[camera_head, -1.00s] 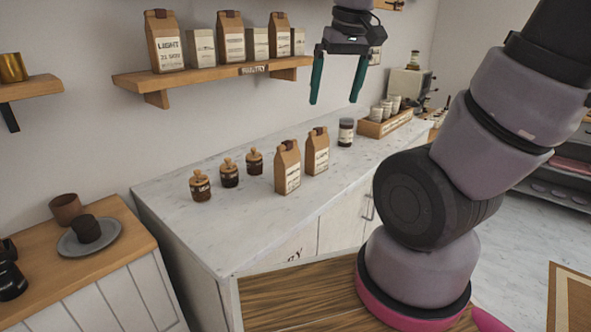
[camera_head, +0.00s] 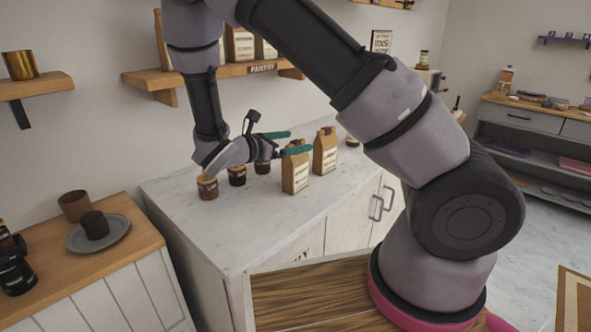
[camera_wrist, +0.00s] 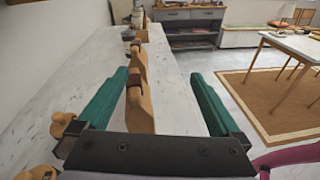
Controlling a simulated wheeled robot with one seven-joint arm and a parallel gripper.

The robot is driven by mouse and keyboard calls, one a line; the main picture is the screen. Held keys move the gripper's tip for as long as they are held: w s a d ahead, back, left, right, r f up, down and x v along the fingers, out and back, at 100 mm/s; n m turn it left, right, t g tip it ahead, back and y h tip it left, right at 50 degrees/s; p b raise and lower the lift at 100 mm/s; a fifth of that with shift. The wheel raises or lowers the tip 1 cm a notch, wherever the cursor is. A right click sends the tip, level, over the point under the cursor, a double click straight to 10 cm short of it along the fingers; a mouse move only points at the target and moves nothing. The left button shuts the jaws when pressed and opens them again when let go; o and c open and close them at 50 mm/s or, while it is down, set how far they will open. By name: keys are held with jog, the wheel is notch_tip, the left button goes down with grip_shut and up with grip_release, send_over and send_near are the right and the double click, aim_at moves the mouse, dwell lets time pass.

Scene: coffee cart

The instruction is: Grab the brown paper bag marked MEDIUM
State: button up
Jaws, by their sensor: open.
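Two brown paper bags stand upright on the white counter: a nearer one (camera_head: 295,176) and a farther one (camera_head: 325,155). I cannot read their labels, so I cannot tell which is MEDIUM. My gripper (camera_head: 301,143) is open, level with the top of the nearer bag, with its teal fingers pointing right. In the wrist view, the nearer bag (camera_wrist: 139,108) shows between the open fingers (camera_wrist: 158,74), closer to the left finger. The farther bag (camera_wrist: 138,66) stands beyond it. Whether a finger touches the nearer bag I cannot tell.
Small wooden-lidded jars (camera_head: 207,188) stand left of the bags, under my wrist. The wall shelf (camera_head: 215,75) holds more bags, partly hidden by my arm. A side counter with a plate (camera_head: 118,236) and cups is at left. The counter's front part (camera_head: 270,235) is clear.

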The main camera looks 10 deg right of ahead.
aim_at(286, 167)
jog(key=a+f+n+t, duration=0.1)
jog(key=f, duration=0.2)
jog(key=w+a+f+n+t, duration=0.1)
jog(key=f, duration=0.2)
jog(key=a+f+n+t, duration=0.1)
jog(key=f, duration=0.2)
jog(key=shift+w+a, duration=0.2)
jog(key=shift+a, duration=0.15)
jog(key=shift+w+d+f, duration=0.15)
jog(key=shift+d+f, duration=0.05)
jog(key=shift+x, duration=3.55)
grip_shut()
